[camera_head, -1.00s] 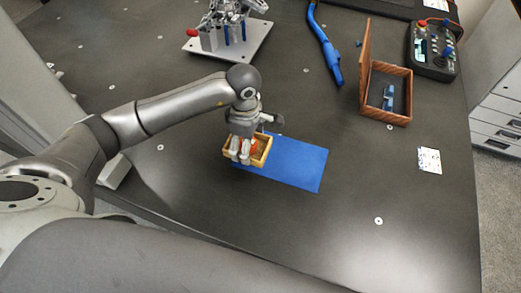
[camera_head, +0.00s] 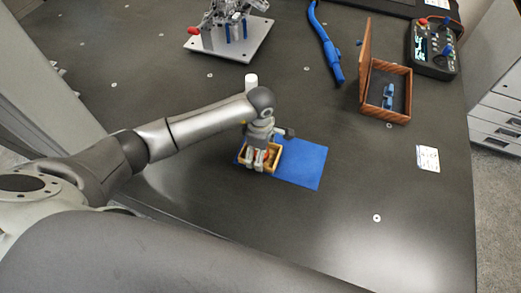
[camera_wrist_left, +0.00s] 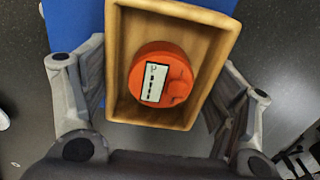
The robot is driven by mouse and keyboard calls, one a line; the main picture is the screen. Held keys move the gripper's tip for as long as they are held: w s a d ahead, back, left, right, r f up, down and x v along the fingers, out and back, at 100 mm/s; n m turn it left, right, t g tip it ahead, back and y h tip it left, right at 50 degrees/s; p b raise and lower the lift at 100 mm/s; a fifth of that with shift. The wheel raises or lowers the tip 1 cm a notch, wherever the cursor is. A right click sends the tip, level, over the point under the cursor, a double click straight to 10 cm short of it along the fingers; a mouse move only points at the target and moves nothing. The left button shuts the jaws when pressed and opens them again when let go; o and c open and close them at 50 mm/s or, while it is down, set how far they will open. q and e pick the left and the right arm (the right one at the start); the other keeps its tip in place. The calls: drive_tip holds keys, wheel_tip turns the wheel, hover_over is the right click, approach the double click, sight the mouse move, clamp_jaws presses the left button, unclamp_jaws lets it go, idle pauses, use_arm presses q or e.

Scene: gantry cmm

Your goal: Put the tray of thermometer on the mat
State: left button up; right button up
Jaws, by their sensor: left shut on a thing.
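The tray (camera_head: 279,157) is a small wooden open box. In the left wrist view the tray (camera_wrist_left: 217,62) holds a round orange thermometer (camera_wrist_left: 178,78) with a white display panel. My left gripper (camera_head: 261,165) is shut on the tray, with its fingers on opposite sides of it. The blue mat (camera_head: 304,166) lies flat on the dark table. The tray is over the mat's left end, and part of the mat also shows beneath it in the left wrist view (camera_wrist_left: 72,22). I cannot tell whether the tray touches the mat. My right gripper is not in view.
An open wooden box (camera_head: 399,111) with a blue item inside stands at the back right. A control panel (camera_head: 435,50), a blue curved tool (camera_head: 325,42), a metal fixture (camera_head: 236,44), a white cylinder (camera_head: 251,80) and a white card (camera_head: 428,158) are also there. The front right table is clear.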

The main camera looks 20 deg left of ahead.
use_arm(q)
drive_tip(key=o, duration=1)
drive_tip(key=shift+f, duration=0.1)
drive_tip(key=shift+r+p, duration=0.25)
drive_tip(key=shift+p, duration=0.05)
drive_tip(key=shift+r+b, duration=1.05)
drive_tip(key=shift+r, duration=4.9)
